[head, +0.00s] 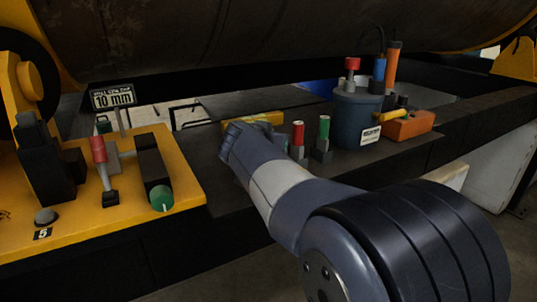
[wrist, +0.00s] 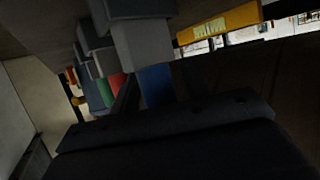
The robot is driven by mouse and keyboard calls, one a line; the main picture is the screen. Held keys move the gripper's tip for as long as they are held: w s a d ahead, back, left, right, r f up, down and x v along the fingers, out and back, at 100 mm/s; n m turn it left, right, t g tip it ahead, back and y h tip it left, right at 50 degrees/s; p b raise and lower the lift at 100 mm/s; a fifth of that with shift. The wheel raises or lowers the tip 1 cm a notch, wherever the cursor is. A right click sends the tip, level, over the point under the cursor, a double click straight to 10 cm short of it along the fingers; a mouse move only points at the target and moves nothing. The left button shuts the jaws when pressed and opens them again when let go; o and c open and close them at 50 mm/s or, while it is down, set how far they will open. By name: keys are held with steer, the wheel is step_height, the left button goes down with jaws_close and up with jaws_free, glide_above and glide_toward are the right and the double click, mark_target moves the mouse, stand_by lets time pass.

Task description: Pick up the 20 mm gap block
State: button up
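Several grey blocks with coloured handles stand on the dark shelf: one with a red handle (head: 298,133) and one with a green handle (head: 323,129). A third, blue handle (wrist: 155,86) with a grey block (wrist: 142,42) shows large in the wrist view; in the head view my arm mostly hides it. No readable size mark shows on the blocks, so I cannot tell which is 20 mm. My gripper (wrist: 165,112) is dark in the wrist view, close at the blue handle's end. Its fingers are hidden in the head view, and its opening is unclear.
A yellow labelled holder (head: 262,119) lies behind my wrist. A dark blue pot (head: 358,116) with tools and an orange box (head: 408,125) stand right of the blocks. A yellow fixture plate (head: 183,190) with a "10 mm" sign (head: 113,100) is at left. A large cylinder (head: 270,35) hangs overhead.

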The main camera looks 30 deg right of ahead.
jaws_close()
steer(key=shift+r, duration=0.2)
stand_by(0.3)
